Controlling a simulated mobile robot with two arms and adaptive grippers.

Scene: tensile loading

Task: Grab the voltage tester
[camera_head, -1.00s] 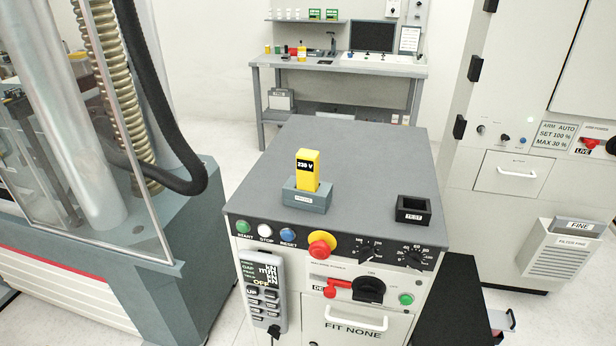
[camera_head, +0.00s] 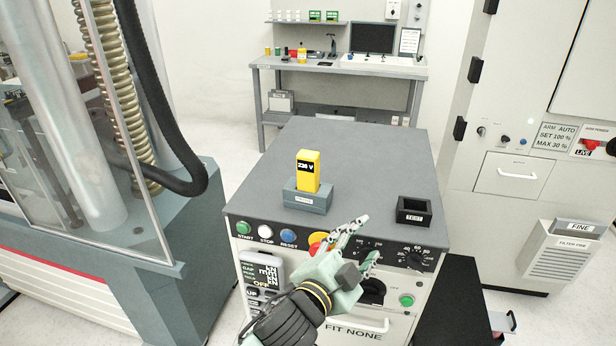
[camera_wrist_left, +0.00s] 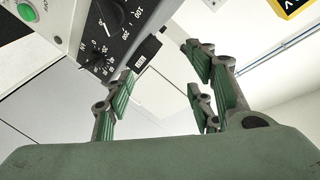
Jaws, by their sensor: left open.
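The yellow voltage tester (camera_head: 308,172), with a black display reading 230 V, stands upright in a grey-blue holder (camera_head: 307,200) on top of the grey cabinet. My left gripper (camera_head: 358,242) is in front of the cabinet's control panel, below and to the right of the tester. Its fingers are apart and empty, pointing up and to the right. In the left wrist view, the open fingers (camera_wrist_left: 165,95) have nothing between them, and a yellow-edged piece, probably the tester (camera_wrist_left: 292,5), shows at the top right corner. My right gripper is not seen.
A small black open box labelled TEST (camera_head: 413,211) stands right of the holder. The cabinet top (camera_head: 350,150) is otherwise clear. A red-and-yellow stop button (camera_head: 317,238) and knobs are near my gripper. A clear-shielded machine (camera_head: 100,130) stands left.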

